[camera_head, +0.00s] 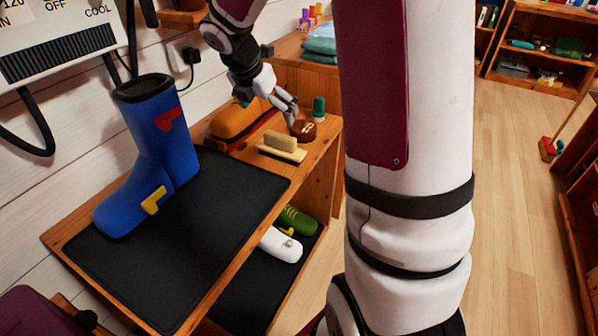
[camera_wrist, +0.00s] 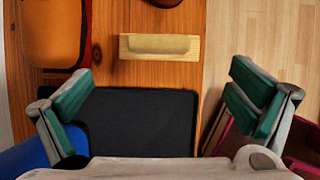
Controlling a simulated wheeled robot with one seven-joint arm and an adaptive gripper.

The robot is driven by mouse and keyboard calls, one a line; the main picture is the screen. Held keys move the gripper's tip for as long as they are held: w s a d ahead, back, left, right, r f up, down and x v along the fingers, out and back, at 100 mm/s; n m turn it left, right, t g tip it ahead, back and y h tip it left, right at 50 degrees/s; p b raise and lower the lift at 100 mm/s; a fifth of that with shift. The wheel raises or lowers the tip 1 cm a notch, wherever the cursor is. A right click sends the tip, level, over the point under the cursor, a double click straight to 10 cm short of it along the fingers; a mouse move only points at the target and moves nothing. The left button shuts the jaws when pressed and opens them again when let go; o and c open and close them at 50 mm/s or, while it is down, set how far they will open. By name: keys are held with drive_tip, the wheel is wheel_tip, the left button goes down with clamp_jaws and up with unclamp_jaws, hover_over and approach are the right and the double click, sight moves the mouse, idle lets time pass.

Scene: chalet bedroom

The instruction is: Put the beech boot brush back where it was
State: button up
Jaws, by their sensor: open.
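The beech boot brush (camera_head: 282,148) is a pale wooden block with a cream bristle strip facing up. It lies on the bare wood of the bench, just past the far edge of the black mat (camera_head: 190,235). In the wrist view the brush (camera_wrist: 158,52) lies crosswise ahead of and between my fingertips, apart from them. My gripper (camera_head: 287,110) hangs above the far part of the bench, near the brush. In the wrist view its green-padded fingers (camera_wrist: 162,85) are wide open with nothing between them.
A blue boot (camera_head: 150,160) stands upright on the mat. Beyond the brush are a brown round item (camera_head: 303,130) and a green bottle (camera_head: 319,107). An orange item (camera_head: 238,119) lies by the wall. Shoes (camera_head: 281,244) sit on the lower shelf.

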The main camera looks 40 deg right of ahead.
drive_tip(key=s+a+r+m, duration=0.3)
drive_tip(key=s+m, duration=0.1)
drive_tip(key=s, duration=0.2)
drive_tip(key=s+a+r+m+g, duration=0.1)
drive_tip(key=s+a+r+m, duration=0.25)
drive_tip(key=s, duration=0.25)
drive_tip(key=s+a+r+m, duration=0.2)
drive_tip(key=s+a+m, duration=0.2)
drive_tip(key=s, duration=0.2)
drive_tip(key=s+a+m+y, duration=0.1)
drive_tip(key=s+a+m, duration=0.2)
drive_tip(key=s, duration=0.3)
drive_tip(key=s+a+f+m+y, duration=0.1)
drive_tip(key=s+a+m+y, duration=0.1)
drive_tip(key=s, duration=0.4)
drive_tip(key=s+a+f+m+y, duration=0.1)
drive_tip(key=s+a+m, duration=0.3)
drive_tip(key=s+m, duration=0.1)
drive_tip(key=shift+s+m+y, duration=0.4)
drive_tip(key=shift+m, duration=0.05)
drive_tip(key=shift+d+r, duration=0.1)
wheel_tip(320, 180, up, 24)
drive_tip(key=t+p, duration=0.3)
drive_tip(key=p, duration=1.9)
drive_tip(key=shift+w, duration=0.1)
